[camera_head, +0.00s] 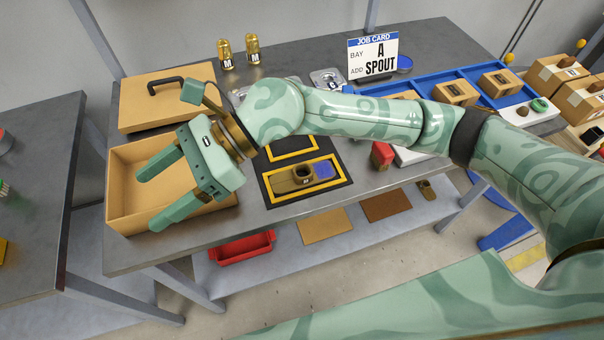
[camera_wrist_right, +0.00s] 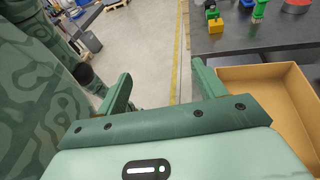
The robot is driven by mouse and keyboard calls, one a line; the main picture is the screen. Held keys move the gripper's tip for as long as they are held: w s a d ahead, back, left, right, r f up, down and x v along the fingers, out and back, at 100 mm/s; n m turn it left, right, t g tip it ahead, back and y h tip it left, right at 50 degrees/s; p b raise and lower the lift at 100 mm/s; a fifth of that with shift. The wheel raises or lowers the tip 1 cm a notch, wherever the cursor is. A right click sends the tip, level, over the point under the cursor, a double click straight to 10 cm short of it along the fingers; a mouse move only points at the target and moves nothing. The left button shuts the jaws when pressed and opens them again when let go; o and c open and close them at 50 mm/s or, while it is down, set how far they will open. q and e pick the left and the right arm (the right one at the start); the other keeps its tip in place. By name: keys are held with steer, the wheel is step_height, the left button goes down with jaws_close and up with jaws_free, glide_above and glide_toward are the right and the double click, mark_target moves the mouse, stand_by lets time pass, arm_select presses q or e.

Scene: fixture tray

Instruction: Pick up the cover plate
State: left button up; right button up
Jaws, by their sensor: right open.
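A flat tan plate (camera_head: 140,116) with a black bar handle (camera_head: 166,86) lies at the back left of the grey table; it looks like the cover plate. My right gripper (camera_head: 146,214) is open and empty, in front of that plate and above the open tan box. Its fingers point toward the lower left. In the right wrist view my open right gripper (camera_wrist_right: 160,72) has nothing between its fingers, and the plate does not show. Part of my right arm hides the table's middle. My left gripper is not in view.
The open tan box (camera_head: 118,190) stands at the table's front left. A black mat with yellow frames (camera_head: 343,180) bears a brown part (camera_head: 290,180). Two gold cans (camera_head: 225,55) and a job card (camera_head: 372,55) stand behind. A blue tray (camera_head: 455,76) is at right.

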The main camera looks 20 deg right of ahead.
steer(key=w+d+f+n+h, duration=0.3)
steer(key=d+f+h, duration=0.2)
steer(key=d, duration=0.1)
steer(key=t+h+b, duration=0.1)
steer(key=t+h, duration=0.3)
steer(key=h, duration=0.5)
glide_above(303, 168)
steer(key=f, duration=1)
steer(key=shift+s+a, duration=0.25)
steer(key=shift+s, duration=0.15)
steer(key=f, duration=0.3)
steer(key=s+f+b, duration=0.1)
steer(key=f, duration=0.1)
steer(key=shift+w+f, duration=0.1)
steer(key=shift+f, duration=0.5)
steer(key=c, duration=1.3)
